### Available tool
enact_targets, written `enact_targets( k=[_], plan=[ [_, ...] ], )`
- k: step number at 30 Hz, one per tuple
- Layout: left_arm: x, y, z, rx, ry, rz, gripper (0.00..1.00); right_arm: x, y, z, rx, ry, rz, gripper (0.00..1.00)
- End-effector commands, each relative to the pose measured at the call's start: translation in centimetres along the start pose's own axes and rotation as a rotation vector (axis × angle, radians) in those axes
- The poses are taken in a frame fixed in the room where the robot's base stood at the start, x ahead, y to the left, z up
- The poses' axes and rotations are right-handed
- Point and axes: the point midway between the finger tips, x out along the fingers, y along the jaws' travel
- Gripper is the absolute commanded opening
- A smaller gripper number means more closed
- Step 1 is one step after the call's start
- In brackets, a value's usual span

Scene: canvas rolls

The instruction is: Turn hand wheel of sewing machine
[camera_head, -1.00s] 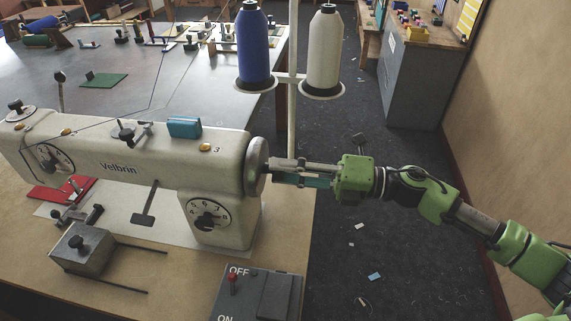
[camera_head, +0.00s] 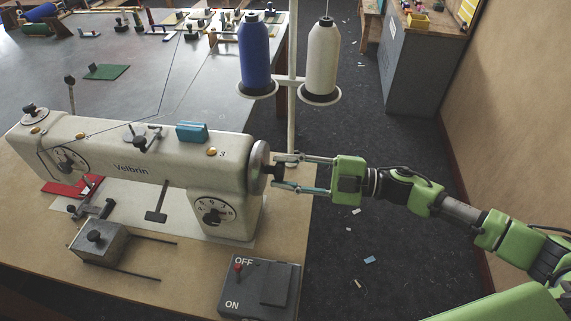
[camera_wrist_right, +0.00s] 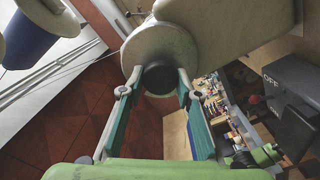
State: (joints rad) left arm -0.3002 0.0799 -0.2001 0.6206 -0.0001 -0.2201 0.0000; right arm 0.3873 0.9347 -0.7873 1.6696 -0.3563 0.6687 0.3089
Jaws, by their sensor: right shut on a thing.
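The off-white sewing machine (camera_head: 130,165) stands on the wooden table at left. Its round hand wheel (camera_head: 261,158) is on the right end, with a dark hub facing my right arm. My right gripper (camera_head: 277,172) is at this hub, its two fingers one above the other and shut on it. In the right wrist view the pale wheel (camera_wrist_right: 165,42) and its dark hub (camera_wrist_right: 160,78) show between the fingertips of my right gripper (camera_wrist_right: 157,88). The exact contact at the tips is hard to see. My left gripper is out of view.
A dark switch box (camera_head: 258,288) marked OFF and ON sits at the table's front. Blue (camera_head: 254,55) and white (camera_head: 322,58) thread cones stand on a pole behind the wheel. A grey cabinet (camera_head: 411,70) is farther back. Open floor lies right of the table.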

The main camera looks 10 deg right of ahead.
Motion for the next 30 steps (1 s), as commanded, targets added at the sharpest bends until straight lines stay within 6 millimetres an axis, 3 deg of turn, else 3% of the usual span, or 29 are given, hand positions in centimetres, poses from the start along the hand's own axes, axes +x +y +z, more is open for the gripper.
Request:
enact_targets(
  k=[3, 15, 30],
  plan=[
    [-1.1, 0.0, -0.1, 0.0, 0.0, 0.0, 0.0, 0.0, 0.3, -0.1, 0.101, -0.001, 0.001, 0.09],
    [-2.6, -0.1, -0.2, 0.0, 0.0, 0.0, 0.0, 0.0, 0.2, 0.0, 0.339, -0.002, 0.001, 0.09],
    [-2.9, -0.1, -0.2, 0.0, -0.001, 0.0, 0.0, 0.0, 0.1, 0.1, 0.402, -0.001, 0.001, 0.09]
  ],
)
